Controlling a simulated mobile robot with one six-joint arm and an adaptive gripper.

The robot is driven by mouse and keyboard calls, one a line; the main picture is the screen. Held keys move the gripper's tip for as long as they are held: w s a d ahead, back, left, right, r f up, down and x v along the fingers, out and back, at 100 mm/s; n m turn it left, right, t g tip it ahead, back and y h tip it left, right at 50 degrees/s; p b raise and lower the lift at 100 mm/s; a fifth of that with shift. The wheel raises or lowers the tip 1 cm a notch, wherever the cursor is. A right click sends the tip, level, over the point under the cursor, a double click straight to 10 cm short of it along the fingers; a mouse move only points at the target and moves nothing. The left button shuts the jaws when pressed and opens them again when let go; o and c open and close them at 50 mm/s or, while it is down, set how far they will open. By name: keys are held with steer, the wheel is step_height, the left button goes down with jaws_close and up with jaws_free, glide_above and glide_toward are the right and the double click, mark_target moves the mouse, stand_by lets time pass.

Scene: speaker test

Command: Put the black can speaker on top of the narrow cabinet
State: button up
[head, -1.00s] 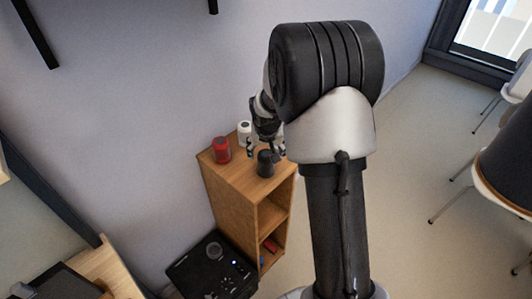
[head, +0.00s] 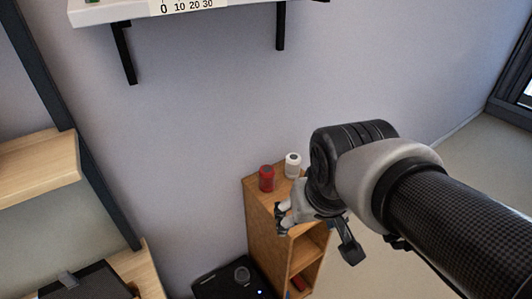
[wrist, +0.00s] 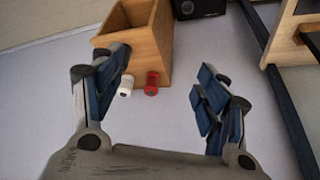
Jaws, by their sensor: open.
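The narrow wooden cabinet (head: 262,222) stands against the wall, with the red can (head: 266,178) and white can (head: 293,165) upright on its top. My gripper (head: 314,234) is in front of the cabinet's upper right part and covers much of its top. In the wrist view my gripper (wrist: 163,80) is open, its fingers wide apart with nothing seen between the pads. Beyond it show the cabinet (wrist: 155,45), the white can (wrist: 125,86) and the red can (wrist: 151,84). I cannot make out the black can speaker now; my gripper may hide it.
A black box-shaped device (head: 228,281) sits low to the left of the cabinet. A white wall shelf (head: 130,10) on dark brackets hangs above. A wooden shelf (head: 40,170) is at the left. The floor (head: 465,165) at the right is clear.

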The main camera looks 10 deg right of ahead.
steer(key=s+a+n, duration=0.1)
steer(key=s+a, duration=0.1)
steer(key=s, duration=0.6)
steer(key=shift+a+f+y, duration=0.2)
steer(key=shift+f+y, duration=0.05)
steer(key=shift+y, duration=0.05)
